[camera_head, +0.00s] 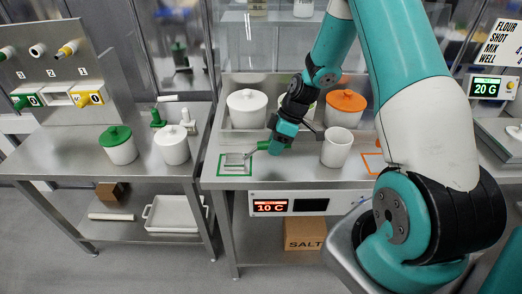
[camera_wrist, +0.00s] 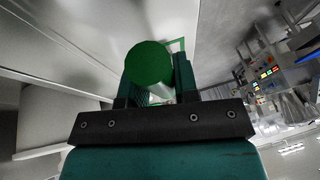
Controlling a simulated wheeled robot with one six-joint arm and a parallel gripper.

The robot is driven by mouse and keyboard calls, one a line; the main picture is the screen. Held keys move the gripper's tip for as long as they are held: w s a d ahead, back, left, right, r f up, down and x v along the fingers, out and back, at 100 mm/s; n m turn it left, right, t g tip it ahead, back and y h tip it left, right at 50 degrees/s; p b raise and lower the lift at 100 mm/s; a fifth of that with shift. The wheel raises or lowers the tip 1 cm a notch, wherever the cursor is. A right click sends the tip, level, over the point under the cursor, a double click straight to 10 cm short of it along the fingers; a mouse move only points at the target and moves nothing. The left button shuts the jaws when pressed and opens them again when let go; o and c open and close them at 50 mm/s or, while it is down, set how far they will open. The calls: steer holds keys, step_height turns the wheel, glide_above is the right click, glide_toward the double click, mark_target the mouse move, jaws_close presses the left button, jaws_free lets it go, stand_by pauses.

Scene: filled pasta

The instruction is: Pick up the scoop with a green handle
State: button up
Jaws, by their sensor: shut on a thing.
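The scoop's green handle (camera_head: 262,145) shows at the left side of my gripper (camera_head: 270,147) in the head view. Its grey metal pan (camera_head: 237,159) is over the green-outlined square (camera_head: 222,165) at the front left of the middle counter. I cannot tell whether the pan touches the counter. In the wrist view the round end of the green handle (camera_wrist: 150,62) sits between the two fingers of my gripper (camera_wrist: 158,82). The gripper is shut on the handle. Most of the scoop beyond the handle's end is hidden there.
A white cup (camera_head: 337,148) stands right of my gripper. Behind are a white lidded pot (camera_head: 247,109) and an orange-lidded pot (camera_head: 345,107), with another container partly hidden by my arm. A green-lidded pot (camera_head: 118,147) and a white pot (camera_head: 172,146) stand on the left table.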

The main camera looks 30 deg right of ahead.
step_height(320, 180, up, 20)
steer(key=b, duration=0.2)
steer(key=shift+b, duration=0.35)
steer(key=shift+f, duration=0.1)
